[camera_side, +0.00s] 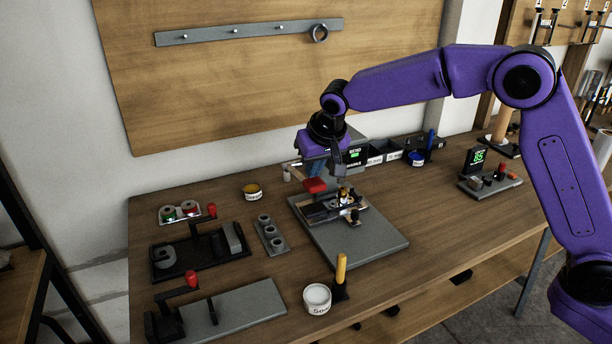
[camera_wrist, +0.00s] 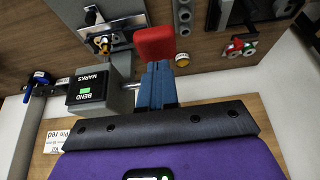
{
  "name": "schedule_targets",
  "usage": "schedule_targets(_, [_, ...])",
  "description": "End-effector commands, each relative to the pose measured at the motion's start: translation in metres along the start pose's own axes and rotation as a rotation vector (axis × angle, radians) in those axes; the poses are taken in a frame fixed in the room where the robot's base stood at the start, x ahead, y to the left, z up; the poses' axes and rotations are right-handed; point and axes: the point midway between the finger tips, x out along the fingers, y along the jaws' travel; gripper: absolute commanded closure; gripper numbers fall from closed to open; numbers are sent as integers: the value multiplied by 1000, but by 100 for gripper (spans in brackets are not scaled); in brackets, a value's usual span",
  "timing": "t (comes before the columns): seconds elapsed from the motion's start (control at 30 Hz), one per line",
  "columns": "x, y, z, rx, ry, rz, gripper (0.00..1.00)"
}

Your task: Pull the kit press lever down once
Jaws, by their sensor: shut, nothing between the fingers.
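In the wrist view the fingertips (camera_wrist: 158,66) lie right at the red grip's edge. I cannot tell whether they touch it. My wrist and gripper hide part of the press and lever arm in the side view.
A box with a lit BEND MARKS display (camera_wrist: 90,87) stands close beside my fingers. Two red-handled fixtures (camera_side: 196,250) (camera_side: 217,310) lie to the left. A white tub (camera_side: 317,298) and a yellow-handled tool (camera_side: 341,268) stand at the front.

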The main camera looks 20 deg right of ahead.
Motion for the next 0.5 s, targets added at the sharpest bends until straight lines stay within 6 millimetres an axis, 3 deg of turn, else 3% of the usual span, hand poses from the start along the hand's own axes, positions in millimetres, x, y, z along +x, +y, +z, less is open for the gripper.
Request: schedule_targets(0.5, [17, 0, 12, -1, -3, 2, 100])
